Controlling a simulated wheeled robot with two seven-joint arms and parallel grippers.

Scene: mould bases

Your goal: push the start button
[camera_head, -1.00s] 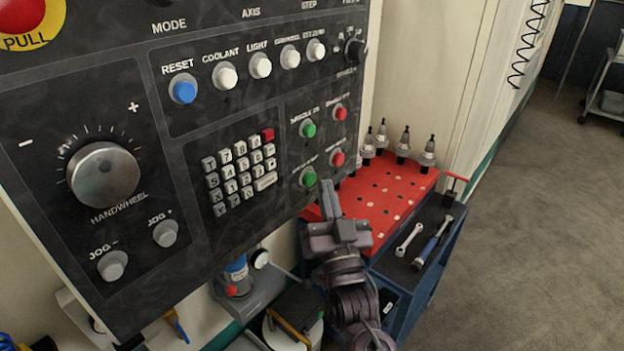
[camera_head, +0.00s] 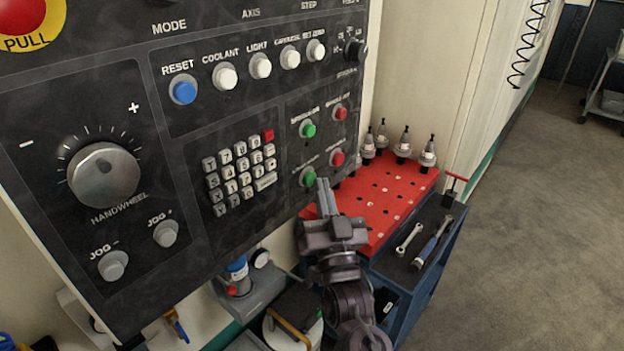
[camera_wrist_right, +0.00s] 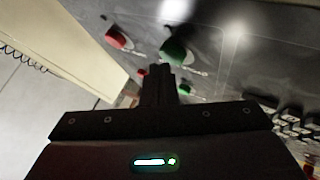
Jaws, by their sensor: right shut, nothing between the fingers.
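The control panel has two green buttons and two red buttons at its lower right. The lower green button (camera_head: 308,177) has a label too blurred to read, so I cannot confirm it is the start button. It shows large in the right wrist view (camera_wrist_right: 173,52). The upper green button (camera_head: 307,129) sits above it. My right gripper (camera_head: 323,184) is shut and empty, with its tips just right of and slightly below the lower green button in the head view. In the wrist view the dark fingers (camera_wrist_right: 160,84) appear close to that button; contact cannot be told. My left gripper is out of view.
Red buttons (camera_head: 337,158) and a keypad (camera_head: 240,170) flank the green ones. A red tool rack (camera_head: 385,205) with several tool holders stands on a blue cart (camera_head: 425,277) at the right, behind my right arm. Open floor lies further right.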

